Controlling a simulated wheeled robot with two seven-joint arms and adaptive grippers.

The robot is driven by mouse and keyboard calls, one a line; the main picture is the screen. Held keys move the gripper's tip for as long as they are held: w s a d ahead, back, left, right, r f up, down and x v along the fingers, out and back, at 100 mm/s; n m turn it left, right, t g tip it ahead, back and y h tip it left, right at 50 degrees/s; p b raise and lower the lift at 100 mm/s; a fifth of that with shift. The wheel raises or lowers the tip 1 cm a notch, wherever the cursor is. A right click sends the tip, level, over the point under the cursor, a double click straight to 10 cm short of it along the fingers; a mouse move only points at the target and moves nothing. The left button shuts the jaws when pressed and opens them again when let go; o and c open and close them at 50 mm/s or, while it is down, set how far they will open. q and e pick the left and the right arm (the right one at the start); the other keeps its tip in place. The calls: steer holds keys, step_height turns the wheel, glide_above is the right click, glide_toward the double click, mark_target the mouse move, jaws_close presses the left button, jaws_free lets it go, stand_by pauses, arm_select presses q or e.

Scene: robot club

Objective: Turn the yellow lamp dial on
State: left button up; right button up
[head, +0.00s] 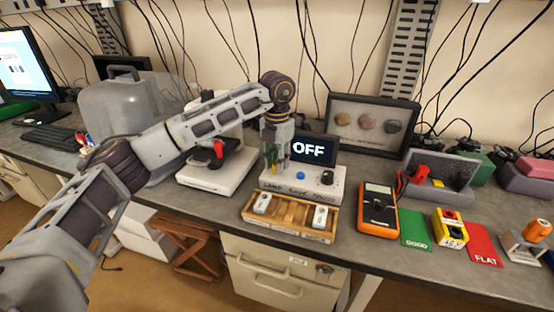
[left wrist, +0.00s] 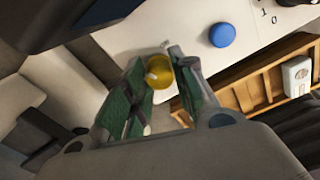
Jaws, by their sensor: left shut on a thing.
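The yellow lamp dial (left wrist: 159,72) sits between the green-padded fingers of my left gripper (left wrist: 160,90) in the left wrist view. The fingers are shut on it. In the head view my left gripper (head: 275,166) points down at the left end of the white control box (head: 320,187) and mostly hides the dial. A screen (head: 314,149) on the box reads OFF. A blue button (head: 300,174) and a black knob (head: 327,177) are on the box to the right of the gripper. My right gripper is in neither view.
A wooden tray (head: 289,232) with white switch-like blocks stands in front of the box. An orange meter (head: 378,208) and green and red cards lie to the right. A white stand with a red part (head: 218,150) is to the left, and a framed display (head: 372,124) stands behind.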

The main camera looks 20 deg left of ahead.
arm_select(q)
steer(key=shift+r+m, duration=0.1)
steer(key=shift+m, duration=0.7)
steer(key=m+p, duration=0.1)
steer(key=m, duration=0.2)
steer(key=shift+m, duration=1.1)
steer(key=m, duration=0.3)
steer(key=shift+m+p, duration=0.3)
steer(key=m, duration=0.3)
steer(key=shift+m, duration=0.5)
steer(key=o, duration=1.1)
steer(key=shift+c, duration=0.2)
steer(key=shift+r, duration=0.5)
step_height(320, 180, up, 11)
steer(key=shift+f, duration=0.1)
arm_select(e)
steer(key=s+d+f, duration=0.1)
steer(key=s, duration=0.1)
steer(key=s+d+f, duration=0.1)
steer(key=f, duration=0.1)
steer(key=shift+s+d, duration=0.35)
